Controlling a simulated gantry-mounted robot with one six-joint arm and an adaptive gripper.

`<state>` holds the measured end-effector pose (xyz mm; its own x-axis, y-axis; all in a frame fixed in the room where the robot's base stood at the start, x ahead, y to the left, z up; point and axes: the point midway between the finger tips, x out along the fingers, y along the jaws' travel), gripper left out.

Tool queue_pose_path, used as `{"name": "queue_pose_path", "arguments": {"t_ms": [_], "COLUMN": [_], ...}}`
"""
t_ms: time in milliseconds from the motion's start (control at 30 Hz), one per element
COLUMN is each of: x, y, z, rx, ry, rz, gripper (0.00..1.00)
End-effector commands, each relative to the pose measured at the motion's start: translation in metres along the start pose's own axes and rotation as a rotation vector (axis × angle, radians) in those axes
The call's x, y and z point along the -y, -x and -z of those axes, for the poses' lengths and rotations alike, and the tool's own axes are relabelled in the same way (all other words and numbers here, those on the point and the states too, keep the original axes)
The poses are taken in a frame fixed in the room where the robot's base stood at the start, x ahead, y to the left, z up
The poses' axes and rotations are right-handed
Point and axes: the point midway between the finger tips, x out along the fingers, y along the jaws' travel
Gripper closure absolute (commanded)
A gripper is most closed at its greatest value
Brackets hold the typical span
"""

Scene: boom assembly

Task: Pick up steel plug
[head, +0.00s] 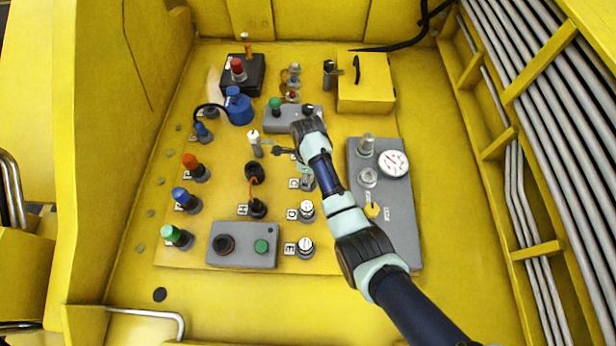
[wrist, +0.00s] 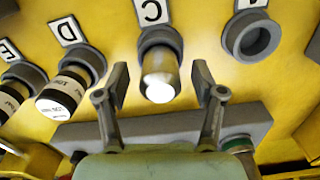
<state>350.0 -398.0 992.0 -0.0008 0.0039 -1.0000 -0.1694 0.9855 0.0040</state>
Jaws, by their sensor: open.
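The steel plug (wrist: 158,82) is a short metallic cylinder with a bright rounded end, seated in a grey ring beside a label marked C in the wrist view. My gripper (wrist: 161,73) is open, with one dark finger on each side of the plug. There is a visible gap to each finger, and nothing is held. In the head view, my arm reaches in from the lower right and partly covers this area. The plug seems to show beside the arm (head: 307,181); my fingertips are hard to make out there.
White-capped plugs (wrist: 62,95) stand left of the steel plug in the wrist view. An empty grey socket (wrist: 251,37) is to its right. A grey gauge panel (head: 398,235) lies right of the row in the head view. Several coloured knobs stand on the left.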

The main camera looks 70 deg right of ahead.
Motion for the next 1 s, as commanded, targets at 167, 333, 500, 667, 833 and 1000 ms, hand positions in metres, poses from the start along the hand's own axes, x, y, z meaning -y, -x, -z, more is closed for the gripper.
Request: {"name": "queue_pose_path", "arguments": {"t_ms": [167, 333, 500, 667, 833, 1000], "x": [0.000, 0.000, 0.000, 0.000, 0.000, 0.001], "y": [0.001, 0.001, 0.001, 0.001, 0.002, 0.016], "z": [0.000, 0.000, 0.000, 0.000, 0.000, -0.001], "rx": [0.000, 0.000, 0.000, 0.001, 0.001, 0.002], "ry": [0.000, 0.000, 0.000, 0.000, 0.000, 0.000], "rz": [0.000, 0.000, 0.000, 0.001, 0.001, 0.003], "gripper": [0.38, 0.67, 0.95, 1.00, 1.00, 1.00]}}
